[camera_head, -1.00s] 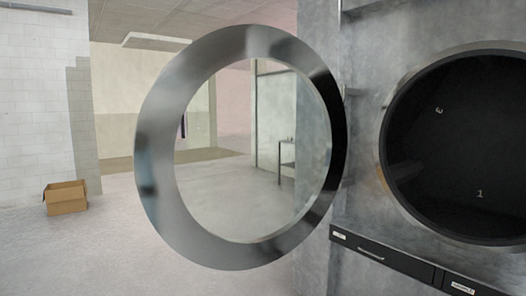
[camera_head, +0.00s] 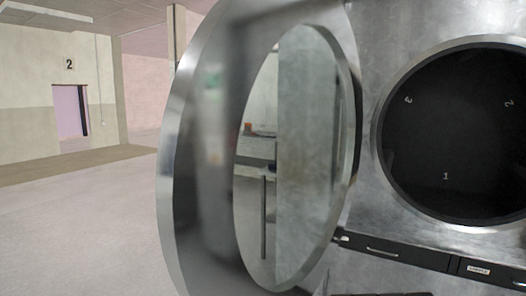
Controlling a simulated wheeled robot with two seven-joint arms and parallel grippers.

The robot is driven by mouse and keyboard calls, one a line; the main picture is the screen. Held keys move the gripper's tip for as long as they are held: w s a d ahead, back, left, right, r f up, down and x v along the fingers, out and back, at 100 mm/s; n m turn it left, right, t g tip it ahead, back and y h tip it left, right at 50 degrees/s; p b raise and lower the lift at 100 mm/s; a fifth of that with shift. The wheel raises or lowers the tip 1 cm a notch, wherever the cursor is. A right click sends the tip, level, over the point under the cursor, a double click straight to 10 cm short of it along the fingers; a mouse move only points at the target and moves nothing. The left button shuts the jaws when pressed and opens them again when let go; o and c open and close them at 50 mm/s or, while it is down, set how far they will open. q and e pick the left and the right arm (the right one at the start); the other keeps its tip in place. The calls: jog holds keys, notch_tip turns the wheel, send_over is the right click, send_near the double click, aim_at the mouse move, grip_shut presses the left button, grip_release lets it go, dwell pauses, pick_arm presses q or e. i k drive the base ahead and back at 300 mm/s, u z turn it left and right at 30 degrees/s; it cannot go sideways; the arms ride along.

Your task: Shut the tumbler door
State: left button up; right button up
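The tumbler door (camera_head: 207,150) is a round shiny metal ring with a see-through middle. It stands open, swung out to the left of the machine, and fills the centre of the head view. The tumbler opening (camera_head: 455,135) is a dark round hole in the grey metal front (camera_head: 385,25) at the right. Its inside is dark, with small white numbers showing. The door is apart from the opening except near its hinge side. Neither of my grippers is in view.
A black drawer strip (camera_head: 400,254) with handles and a label runs below the opening. Open floor (camera_head: 80,225) lies to the left. A doorway (camera_head: 72,115) in a far wall is marked 2.

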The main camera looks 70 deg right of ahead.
aim_at(215, 78)
jog(key=i, duration=1.95)
jog(key=z, duration=3.75)
jog(key=i, duration=0.5)
jog(key=z, duration=0.05)
